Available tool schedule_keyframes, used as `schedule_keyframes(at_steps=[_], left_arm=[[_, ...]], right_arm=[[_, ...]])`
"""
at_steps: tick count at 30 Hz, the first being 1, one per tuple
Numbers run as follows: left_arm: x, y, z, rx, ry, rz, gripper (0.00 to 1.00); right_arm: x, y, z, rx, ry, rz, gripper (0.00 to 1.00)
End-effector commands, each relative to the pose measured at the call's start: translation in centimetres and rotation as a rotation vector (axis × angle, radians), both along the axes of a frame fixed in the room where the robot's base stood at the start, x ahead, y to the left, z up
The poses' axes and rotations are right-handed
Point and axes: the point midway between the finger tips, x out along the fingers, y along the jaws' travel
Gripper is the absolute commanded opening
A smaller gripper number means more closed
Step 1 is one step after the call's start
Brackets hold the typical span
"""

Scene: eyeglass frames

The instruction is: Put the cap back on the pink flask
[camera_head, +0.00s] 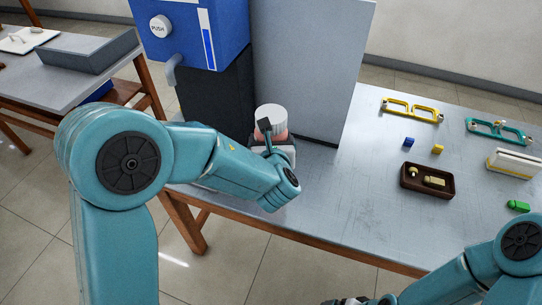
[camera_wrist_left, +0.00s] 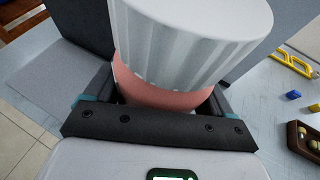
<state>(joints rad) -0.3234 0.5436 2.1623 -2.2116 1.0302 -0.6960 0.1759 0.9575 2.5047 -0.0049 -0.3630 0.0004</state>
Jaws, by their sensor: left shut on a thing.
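The pink flask (camera_head: 281,134) stands upright near the table's left end, in front of a dark block. A white ribbed cap (camera_head: 270,117) sits over its top. In the left wrist view the cap (camera_wrist_left: 190,35) covers the upper part and a band of the pink flask (camera_wrist_left: 165,95) shows below it. I cannot tell whether the cap is fully seated. My left gripper (camera_head: 280,150) is shut around the pink body, below the cap; its jaws lie on both sides in the wrist view (camera_wrist_left: 165,103). The flask's lower part is hidden. My right gripper (camera_head: 352,301) is barely visible at the bottom edge.
A blue dispenser (camera_head: 190,35) marked PUSH and a grey panel (camera_head: 310,70) rise behind the flask. To the right lie a brown tray (camera_head: 405,190), yellow frames (camera_head: 412,108), teal frames (camera_head: 498,131) and small blocks. The table's middle front is clear.

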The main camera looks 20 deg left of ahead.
Motion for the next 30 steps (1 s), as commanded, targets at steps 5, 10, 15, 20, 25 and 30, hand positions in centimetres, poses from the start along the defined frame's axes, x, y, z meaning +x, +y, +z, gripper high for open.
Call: schedule_keyframes(at_steps=[5, 10, 15, 20, 25, 30], left_arm=[[0.1, 0.0, -0.8, 0.002, -0.008, 0.001, 0.0], [0.1, 0.0, -0.7, 0.001, -0.008, 0.002, 0.0], [0.1, 0.0, -1.3, 0.002, -0.006, 0.002, 0.0], [0.1, 0.0, -3.7, 0.004, -0.004, 0.001, 0.0], [0.1, 0.0, -5.0, 0.001, -0.008, 0.002, 0.0], [0.1, 0.0, -5.0, 0.001, -0.009, 0.001, 0.0]], right_arm=[[0.0, 0.0, 0.0, 0.0, 0.0, 0.0, 1.0], [0.0, 0.0, 0.0, 0.0, 0.0, 0.0, 1.0], [0.0, 0.0, -0.1, 0.0, 0.0, 0.0, 1.0], [0.0, 0.0, -0.3, 0.0, 0.0, 0.0, 1.0], [0.0, 0.0, -0.4, 0.0, 0.0, 0.0, 1.0], [0.0, 0.0, -0.4, 0.0, 0.0, 0.0, 1.0]])
